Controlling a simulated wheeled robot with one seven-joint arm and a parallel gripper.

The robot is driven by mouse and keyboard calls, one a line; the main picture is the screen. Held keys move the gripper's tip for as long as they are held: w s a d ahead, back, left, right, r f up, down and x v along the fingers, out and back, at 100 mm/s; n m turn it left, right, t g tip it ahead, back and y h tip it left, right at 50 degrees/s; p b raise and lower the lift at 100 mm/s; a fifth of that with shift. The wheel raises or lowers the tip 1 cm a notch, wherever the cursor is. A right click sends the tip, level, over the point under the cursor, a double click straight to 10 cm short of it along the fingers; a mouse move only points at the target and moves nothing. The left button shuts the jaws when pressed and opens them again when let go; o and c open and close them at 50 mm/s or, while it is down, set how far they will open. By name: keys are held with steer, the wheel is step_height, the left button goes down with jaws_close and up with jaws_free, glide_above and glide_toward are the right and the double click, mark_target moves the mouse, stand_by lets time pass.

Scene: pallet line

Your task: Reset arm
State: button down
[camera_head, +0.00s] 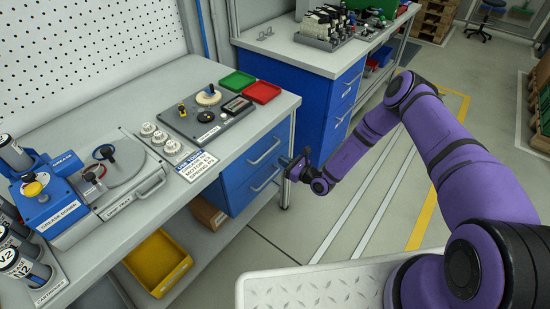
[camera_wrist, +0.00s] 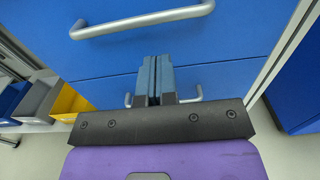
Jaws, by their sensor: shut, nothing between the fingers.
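My purple arm (camera_head: 455,170) reaches from the right of the head view toward the front of the blue drawer unit (camera_head: 235,187). My gripper (camera_head: 289,163) is at the unit's right end, near the drawer handles. In the wrist view my gripper (camera_wrist: 154,75) has its two blue-grey fingers together, with nothing between them. The upper handle (camera_wrist: 145,21) is ahead of the fingertips and apart from them in the picture. A lower handle (camera_wrist: 198,93) is partly hidden behind the fingers. Both drawers look closed.
A yellow bin (camera_head: 158,262) sits below. A second blue cabinet (camera_head: 310,98) stands behind. The floor (camera_head: 350,195) to the right is clear.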

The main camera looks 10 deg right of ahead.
steer(key=v, duration=0.7)
step_height(320, 180, up, 19)
steer(key=w+a+n+g+y, duration=0.1)
steer(key=n+g+y, duration=0.3)
steer(key=n+g, duration=0.45)
steer(key=s+r+n+g+h, duration=0.25)
steer(key=s+r+n, duration=0.2)
steer(key=r, duration=0.45)
steer(key=s+r+n+g+h, duration=0.1)
steer(key=s+r+n+g, duration=0.2)
steer(key=r+n, duration=0.45)
steer(key=s+d+r+n+t+h, duration=0.2)
steer(key=s+d+r+h, duration=0.2)
steer(key=s+r, duration=0.4)
steer(key=s+d+r+n+t+h, duration=0.2)
steer(key=s+d+r+h, duration=0.3)
steer(key=s+r, duration=0.3)
steer(key=s+d+r+n+t+h, duration=0.2)
steer(key=s+d+r+h, duration=0.2)
steer(key=s, duration=0.8)
steer(key=shift+s+d+r+t, duration=0.35)
steer(key=shift+d+r, duration=0.75)
steer(key=shift+r, duration=1.05)
steer(key=shift+w+a+h, duration=0.1)
steer(key=shift+h, duration=0.15)
